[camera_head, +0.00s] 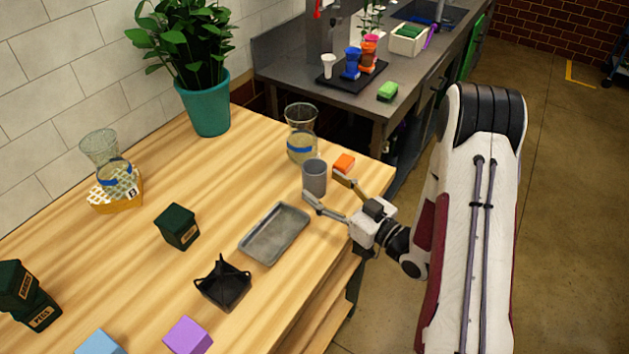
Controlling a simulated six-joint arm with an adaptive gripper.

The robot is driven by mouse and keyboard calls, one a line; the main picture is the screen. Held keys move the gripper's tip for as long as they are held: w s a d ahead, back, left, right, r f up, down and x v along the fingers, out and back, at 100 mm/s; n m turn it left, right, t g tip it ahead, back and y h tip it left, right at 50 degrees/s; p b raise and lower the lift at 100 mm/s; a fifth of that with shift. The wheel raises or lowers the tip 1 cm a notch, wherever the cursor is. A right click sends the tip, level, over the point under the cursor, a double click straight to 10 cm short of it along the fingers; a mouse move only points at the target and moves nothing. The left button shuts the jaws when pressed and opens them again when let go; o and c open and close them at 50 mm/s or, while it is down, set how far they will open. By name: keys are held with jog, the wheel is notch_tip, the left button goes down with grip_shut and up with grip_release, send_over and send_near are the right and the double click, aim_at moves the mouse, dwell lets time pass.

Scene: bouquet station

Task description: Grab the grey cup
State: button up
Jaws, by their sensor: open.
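The grey cup (314,177) stands upright on the wooden table near its right edge. My gripper (322,184) is open, reaching in from the right with its two fingers spread. One finger is at the cup's lower near side and the other is to the right of its rim. The cup appears to be at or between the fingertips; I cannot tell whether they touch it.
An orange block (344,162) sits just right of the cup, close to the upper finger. A glass vase with a blue band (301,145) stands behind the cup. A grey metal tray (260,252) lies in front. A teal plant pot (205,105) stands farther back.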

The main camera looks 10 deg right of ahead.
jog(key=shift+x, duration=1.15)
jog(key=c, duration=1.3)
